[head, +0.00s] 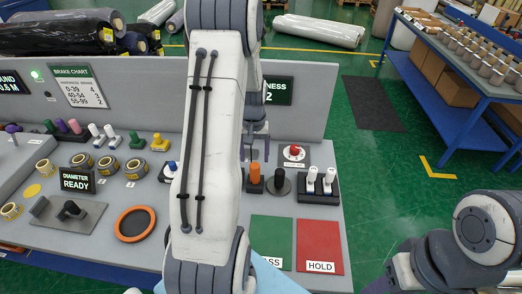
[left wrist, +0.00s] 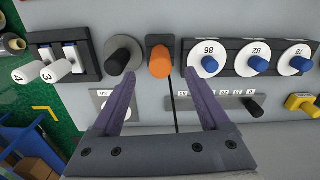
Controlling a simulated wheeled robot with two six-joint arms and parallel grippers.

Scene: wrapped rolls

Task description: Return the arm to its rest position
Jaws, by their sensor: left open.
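My left arm crosses the middle of the head view, over the grey console (head: 150,235). My left gripper (head: 255,148) shows partly behind the arm, just behind an orange knob (head: 254,170). In the left wrist view my left gripper (left wrist: 159,85) is open, with its two purple-grey fingers apart and nothing between them. The orange knob (left wrist: 160,62) appears just beyond the gap between the fingertips, beside a dark round knob (left wrist: 122,54). Part of my right arm (head: 485,230) shows at the lower right of the head view; its gripper is out of frame.
White-handled levers (head: 313,174), a red button (head: 294,151), green PASS and red HOLD pads (head: 320,245) and an orange ring (head: 134,224) are on the console. A raised back panel (head: 310,90) stands behind. A blue table (head: 470,70) is at right, with open green floor before it.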

